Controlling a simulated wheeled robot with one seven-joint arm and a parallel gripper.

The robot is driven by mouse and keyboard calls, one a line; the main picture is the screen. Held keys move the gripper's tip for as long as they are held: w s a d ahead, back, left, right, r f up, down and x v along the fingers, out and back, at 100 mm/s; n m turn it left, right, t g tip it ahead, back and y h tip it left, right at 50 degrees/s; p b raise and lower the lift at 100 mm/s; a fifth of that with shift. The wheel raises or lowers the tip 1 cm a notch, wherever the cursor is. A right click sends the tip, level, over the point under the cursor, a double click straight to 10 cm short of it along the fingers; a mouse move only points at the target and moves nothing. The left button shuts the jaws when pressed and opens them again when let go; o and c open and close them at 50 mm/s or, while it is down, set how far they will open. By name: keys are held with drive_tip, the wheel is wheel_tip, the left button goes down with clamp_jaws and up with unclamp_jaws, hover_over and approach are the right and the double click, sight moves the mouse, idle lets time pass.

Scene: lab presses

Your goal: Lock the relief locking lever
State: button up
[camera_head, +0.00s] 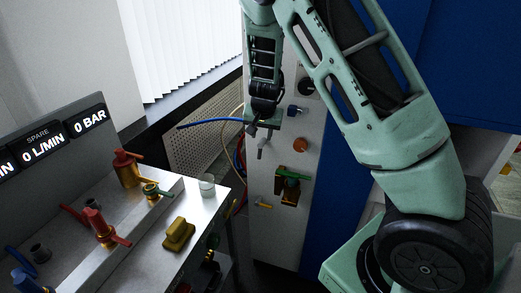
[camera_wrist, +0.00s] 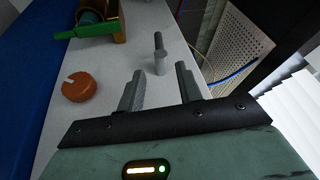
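A small grey lever (camera_head: 262,147) sits on the pale press panel; no label shows whether it is the relief locking lever. In the wrist view this grey lever (camera_wrist: 160,60) is a round post with a thinner, darker rod, ahead of and between my fingers. My gripper (camera_wrist: 160,76) is open, with one finger on each side of the lever's line and a gap to each. In the head view my gripper (camera_head: 262,129) hangs just above the grey lever. A green-handled brass valve (camera_head: 288,184) sits lower on the panel; its green handle (camera_wrist: 85,32) also shows in the wrist view.
An orange knob (camera_wrist: 80,87) is left of my fingers in the wrist view. A blue knob (camera_head: 294,110) and a yellow lever (camera_head: 263,205) are also on the panel. A bench (camera_head: 150,245) with several valves stands left. Blue and yellow hoses run beside the panel.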

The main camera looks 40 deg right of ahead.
sight(261, 144)
drive_tip(key=x, duration=0.8)
drive_tip(key=shift+w+d+f, duration=0.1)
drive_tip(key=shift+w+f, duration=0.05)
drive_tip(key=shift+f, duration=0.25)
clamp_jaws()
